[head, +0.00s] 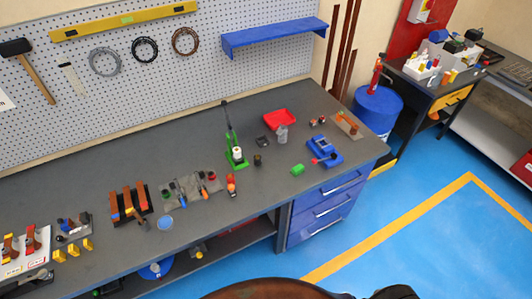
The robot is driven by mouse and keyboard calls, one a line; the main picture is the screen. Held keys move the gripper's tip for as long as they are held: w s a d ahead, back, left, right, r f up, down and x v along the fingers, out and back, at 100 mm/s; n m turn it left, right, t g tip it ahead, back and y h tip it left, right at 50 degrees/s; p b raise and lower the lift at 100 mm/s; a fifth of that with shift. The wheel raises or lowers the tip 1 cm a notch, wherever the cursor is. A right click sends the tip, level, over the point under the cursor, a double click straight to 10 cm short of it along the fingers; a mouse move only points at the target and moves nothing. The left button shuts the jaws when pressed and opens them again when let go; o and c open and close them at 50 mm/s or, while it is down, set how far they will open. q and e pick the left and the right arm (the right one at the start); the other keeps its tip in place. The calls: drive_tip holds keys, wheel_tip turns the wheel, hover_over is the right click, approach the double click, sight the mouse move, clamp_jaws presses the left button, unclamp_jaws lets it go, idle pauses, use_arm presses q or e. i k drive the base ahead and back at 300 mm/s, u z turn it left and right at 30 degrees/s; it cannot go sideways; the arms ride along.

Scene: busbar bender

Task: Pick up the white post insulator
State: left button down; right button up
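I cannot tell for certain which thing is the white post insulator. A small pale grey-white upright cylinder (282,134) stands on the grey workbench (300,105), in front of a red tray (280,119). A second small white cylinder (238,153) shows at the foot of a green upright tool with a dark lever (231,143). Both are too small for me to see ribs. Neither of my grippers shows clearly, and nothing is seen touching either cylinder.
A dark block (263,141) and a small dark cylinder (257,160) stand near the cylinders. Hand tools (196,189) lie left. Bench surface behind the green tool is clear.

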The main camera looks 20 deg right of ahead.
sight(237, 155)
drive_tip(key=z, duration=0.2)
drive_tip(key=i, duration=1)
